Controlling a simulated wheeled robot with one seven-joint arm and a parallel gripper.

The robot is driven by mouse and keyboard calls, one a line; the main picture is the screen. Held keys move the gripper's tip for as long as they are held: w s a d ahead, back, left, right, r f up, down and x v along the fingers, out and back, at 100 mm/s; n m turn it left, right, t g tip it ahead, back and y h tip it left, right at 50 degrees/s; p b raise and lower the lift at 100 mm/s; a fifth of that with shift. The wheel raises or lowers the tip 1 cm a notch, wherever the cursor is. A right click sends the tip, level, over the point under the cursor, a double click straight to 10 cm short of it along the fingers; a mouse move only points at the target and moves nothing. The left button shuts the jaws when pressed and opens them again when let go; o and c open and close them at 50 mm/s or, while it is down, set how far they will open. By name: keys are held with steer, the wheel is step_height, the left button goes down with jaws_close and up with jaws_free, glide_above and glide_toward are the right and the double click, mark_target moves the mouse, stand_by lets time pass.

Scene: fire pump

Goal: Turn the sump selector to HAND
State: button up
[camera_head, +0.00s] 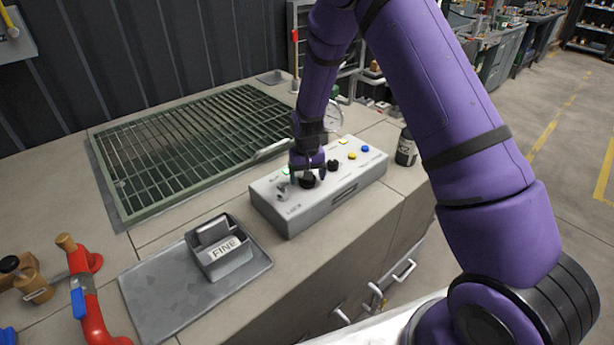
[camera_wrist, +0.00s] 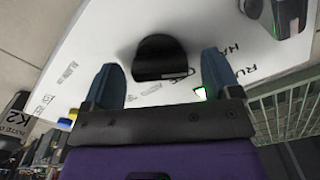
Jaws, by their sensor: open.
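A pale control box (camera_head: 330,193) with knobs and coloured buttons sits on the counter. My gripper (camera_head: 307,176) is over the left part of its top, fingers pointing down. In the wrist view, a black selector knob (camera_wrist: 160,58) stands between the two open blue-grey fingertips, with gaps on both sides. The gripper is open and holds nothing. A green light (camera_wrist: 200,94) shows beside the right finger.
Another black knob (camera_head: 333,165), a yellow button (camera_head: 352,156) and a blue button (camera_head: 365,149) are farther right on the box. A green grating (camera_head: 190,140) lies behind. A grey holder marked FINE (camera_head: 220,250) is at front left. A dark bottle (camera_head: 406,150) stands right.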

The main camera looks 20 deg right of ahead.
step_height(320, 180, up, 11)
steer(key=shift+f, duration=0.2)
stand_by(0.6)
steer(key=s+d+r+t, duration=0.1)
steer(key=s+d+r, duration=0.1)
steer(key=s+r, duration=0.7)
steer(key=s+d+r+t, duration=0.2)
steer(key=s+r, duration=0.4)
steer(key=r, duration=0.8)
steer(key=s+d+r+t, duration=0.1)
steer(key=s+r, duration=0.2)
steer(key=s, duration=0.7)
steer(key=s+d+r+n+t, duration=0.1)
steer(key=s+d+r, duration=0.1)
steer(key=s, duration=0.9)
steer(key=shift+s+r, duration=0.2)
steer(key=shift+r, duration=0.25)
